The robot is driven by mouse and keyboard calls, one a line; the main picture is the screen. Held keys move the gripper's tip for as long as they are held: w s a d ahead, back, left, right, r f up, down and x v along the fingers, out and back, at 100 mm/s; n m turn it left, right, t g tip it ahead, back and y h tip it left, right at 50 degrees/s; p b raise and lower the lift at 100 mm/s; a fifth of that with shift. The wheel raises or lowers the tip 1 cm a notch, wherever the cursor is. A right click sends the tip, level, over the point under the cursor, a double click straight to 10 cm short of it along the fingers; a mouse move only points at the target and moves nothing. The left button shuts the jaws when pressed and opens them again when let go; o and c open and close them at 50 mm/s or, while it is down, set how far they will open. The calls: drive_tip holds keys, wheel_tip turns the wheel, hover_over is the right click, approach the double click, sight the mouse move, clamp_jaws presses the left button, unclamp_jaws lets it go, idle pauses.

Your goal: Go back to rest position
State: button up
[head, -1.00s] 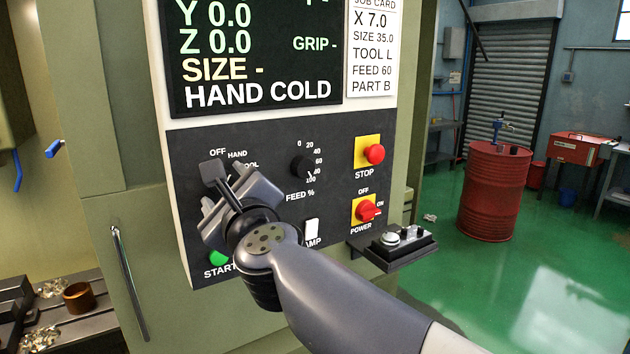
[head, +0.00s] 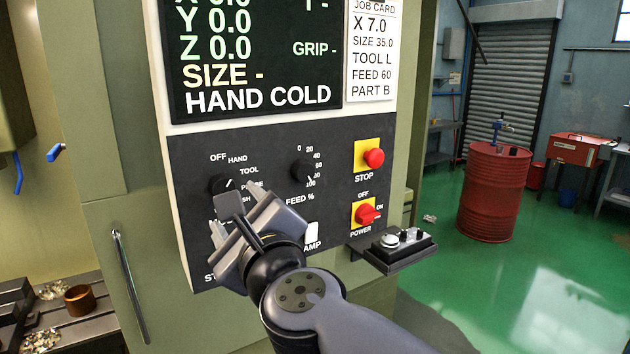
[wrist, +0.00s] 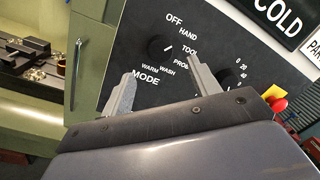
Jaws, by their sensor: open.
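My gripper (head: 240,215) is open and empty in front of the lower left of the black control panel (head: 350,140). In the wrist view its two fingers (wrist: 158,82) stand apart, with the mode knob (wrist: 160,48) showing between and beyond them. In the head view the mode knob (head: 221,184) sits just above the fingers, apart from them as far as I can see. My gripper and wrist hide the start button and part of the lower panel labels.
The feed knob (head: 303,170), red stop button (head: 374,158) and red power switch (head: 368,214) are right of my gripper. A door handle (head: 130,285) is at the left. Green floor lies open at right.

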drive_tip(key=v, duration=0.4)
drive_tip(key=shift+m, duration=0.5)
drive_tip(key=b+x, duration=0.1)
drive_tip(key=x, duration=1)
drive_tip(key=shift+w, duration=0.1)
drive_tip(key=m, duration=0.3)
drive_tip(key=shift+r, duration=0.15)
drive_tip(key=m, duration=0.3)
drive_tip(key=shift+h, duration=0.3)
drive_tip(key=p, duration=0.1)
approach(224, 190)
drive_tip(key=shift+v, duration=1.2)
